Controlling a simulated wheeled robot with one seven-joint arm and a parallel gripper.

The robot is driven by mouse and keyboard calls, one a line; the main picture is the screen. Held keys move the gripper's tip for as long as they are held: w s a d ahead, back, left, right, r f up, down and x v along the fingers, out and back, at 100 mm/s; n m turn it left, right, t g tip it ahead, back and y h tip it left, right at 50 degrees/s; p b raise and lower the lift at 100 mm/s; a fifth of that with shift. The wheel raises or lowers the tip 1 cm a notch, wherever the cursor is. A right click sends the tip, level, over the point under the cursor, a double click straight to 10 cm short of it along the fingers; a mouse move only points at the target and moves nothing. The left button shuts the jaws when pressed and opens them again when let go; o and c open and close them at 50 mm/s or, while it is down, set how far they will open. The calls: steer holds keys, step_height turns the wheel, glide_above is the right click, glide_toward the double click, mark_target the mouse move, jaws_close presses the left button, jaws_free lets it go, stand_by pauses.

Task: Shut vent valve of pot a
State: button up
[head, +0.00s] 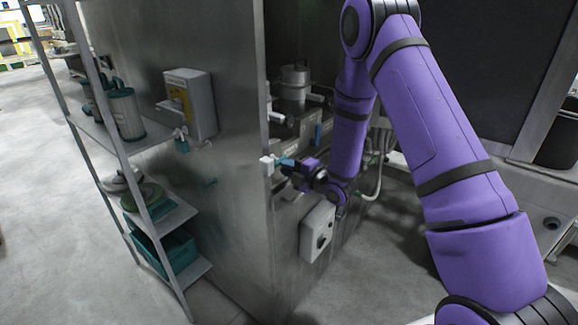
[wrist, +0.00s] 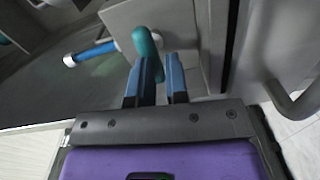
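A teal lever handle (wrist: 147,45) shows just ahead of my gripper in the wrist view; it looks like a valve handle, but no label shows that it is pot a's vent valve. My gripper (wrist: 161,75) has its two blue-padded fingers a narrow gap apart. The handle's lower end is partly hidden behind the left finger; whether they touch I cannot tell. In the head view my gripper (head: 285,164) is at the corner of the steel panel, beside a small white fitting (head: 267,165). A steel pot (head: 293,84) stands behind, with white-ended handles nearby.
The tall steel panel (head: 225,200) stands left of my gripper. A grey box (head: 318,231) sits low near my arm. A shelf rack (head: 140,140) with canisters is at the left. In the wrist view, a blue-and-white bar (wrist: 90,54) lies left of the handle and a bent rail (wrist: 298,105) right.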

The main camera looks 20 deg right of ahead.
steer(key=shift+w+a+r, duration=0.4)
steer(key=shift+a+r, duration=0.05)
steer(key=shift+r, duration=0.3)
steer(key=shift+c, duration=0.4)
steer(key=shift+s+d, duration=0.15)
steer(key=shift+d, duration=0.05)
steer(key=o, duration=0.9)
steer(key=shift+s+d, duration=0.2)
steer(key=shift+s, duration=0.1)
steer(key=shift+f+v, duration=0.2)
steer(key=shift+v, duration=1.55)
steer(key=shift+f+v, duration=0.2)
steer(key=shift+v, duration=1.55)
steer(key=shift+d, duration=0.15)
